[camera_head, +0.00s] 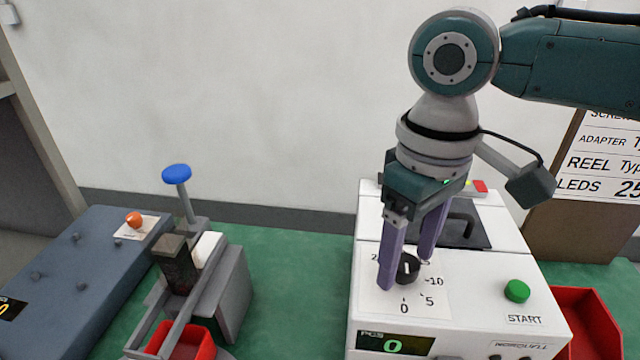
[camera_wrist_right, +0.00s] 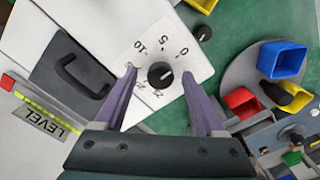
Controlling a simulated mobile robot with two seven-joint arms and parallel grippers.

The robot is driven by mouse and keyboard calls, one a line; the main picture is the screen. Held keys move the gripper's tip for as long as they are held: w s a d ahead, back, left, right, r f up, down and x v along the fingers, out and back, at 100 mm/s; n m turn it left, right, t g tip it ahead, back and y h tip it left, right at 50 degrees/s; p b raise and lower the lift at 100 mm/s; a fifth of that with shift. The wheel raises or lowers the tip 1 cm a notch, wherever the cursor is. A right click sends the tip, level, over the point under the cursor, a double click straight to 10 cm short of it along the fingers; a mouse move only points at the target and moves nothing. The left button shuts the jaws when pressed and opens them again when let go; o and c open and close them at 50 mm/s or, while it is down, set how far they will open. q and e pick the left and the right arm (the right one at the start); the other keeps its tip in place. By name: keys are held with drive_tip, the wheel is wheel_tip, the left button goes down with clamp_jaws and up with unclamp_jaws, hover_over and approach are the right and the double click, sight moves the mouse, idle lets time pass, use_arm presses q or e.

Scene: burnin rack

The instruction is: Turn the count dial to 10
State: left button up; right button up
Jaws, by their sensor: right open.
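The count dial (camera_head: 408,268) is a black round knob on the white machine's sloped top, and it also shows in the right wrist view (camera_wrist_right: 160,75). A printed scale surrounds it, with 0, 5 and 10 legible and other marks partly hidden. A white mark shows on the knob, but its exact direction is hard to tell. The green PCS display (camera_head: 393,345) reads 0. My right gripper (camera_head: 407,275) points down with its purple fingers open, one on each side of the knob; contact is not visible. My left gripper is not in view.
A green START button (camera_head: 517,291) stands right of the dial, and a dark handled lid (camera_head: 465,222) lies behind it. A red bin (camera_head: 585,325) is at the right. A grey device with a blue-topped lever (camera_head: 176,174) and a blue-grey box (camera_head: 85,270) stand left, across green tabletop.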

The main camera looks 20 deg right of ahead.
drive_tip(key=shift+f, duration=0.1)
clamp_jaws()
idle(0.6)
